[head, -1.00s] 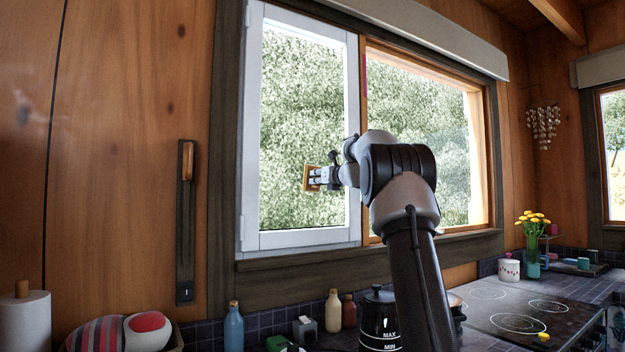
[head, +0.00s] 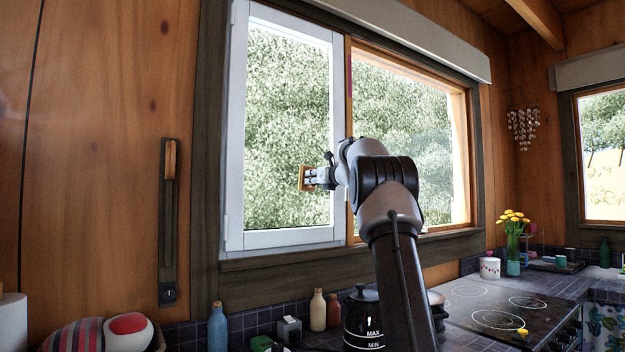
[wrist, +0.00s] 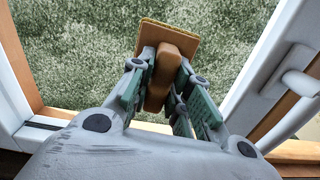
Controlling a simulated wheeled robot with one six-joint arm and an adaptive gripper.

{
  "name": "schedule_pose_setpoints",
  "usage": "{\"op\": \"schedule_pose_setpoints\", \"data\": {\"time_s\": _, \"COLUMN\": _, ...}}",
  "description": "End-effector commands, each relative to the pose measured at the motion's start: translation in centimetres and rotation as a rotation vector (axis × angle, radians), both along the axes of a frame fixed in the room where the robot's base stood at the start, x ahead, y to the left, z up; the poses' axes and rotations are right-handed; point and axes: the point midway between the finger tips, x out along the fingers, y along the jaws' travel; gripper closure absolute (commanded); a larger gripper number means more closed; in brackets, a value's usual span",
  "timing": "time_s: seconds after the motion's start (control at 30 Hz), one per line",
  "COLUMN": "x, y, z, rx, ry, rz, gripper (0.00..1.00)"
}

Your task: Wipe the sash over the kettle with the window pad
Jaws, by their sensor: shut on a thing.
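The window pad (head: 305,178) is a flat tan-orange block with a brown grip. My gripper (head: 318,178) is shut on that grip, and the wrist view shows the pad (wrist: 170,38) held between the fingers (wrist: 160,85). The pad is in front of the glass of the white-framed sash (head: 236,150); I cannot tell whether it touches the pane. In the wrist view the sash frame and its handle (wrist: 298,82) stand at the right. The black kettle (head: 362,312), marked MAX and MIN, stands on the counter below, partly hidden by my arm.
Bottles (head: 218,325) and a small grey box (head: 289,330) stand along the counter under the window. A hob (head: 500,305), a white canister (head: 490,267) and yellow flowers in a vase (head: 513,245) are to the right. A striped cushion-like thing (head: 95,335) lies at lower left.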

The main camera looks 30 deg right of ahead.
Motion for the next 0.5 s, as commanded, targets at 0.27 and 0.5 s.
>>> {"op": "schedule_pose_setpoints", "data": {"time_s": 0.27, "x": -2.9, "y": -0.1, "z": 0.1, "rx": 0.001, "ry": 0.0, "rz": -0.001, "gripper": 1.0}}
{"op": "schedule_pose_setpoints", "data": {"time_s": 0.5, "x": -5.3, "y": -0.2, "z": 0.1, "rx": 0.0, "ry": -0.001, "rz": 0.0, "gripper": 1.0}}
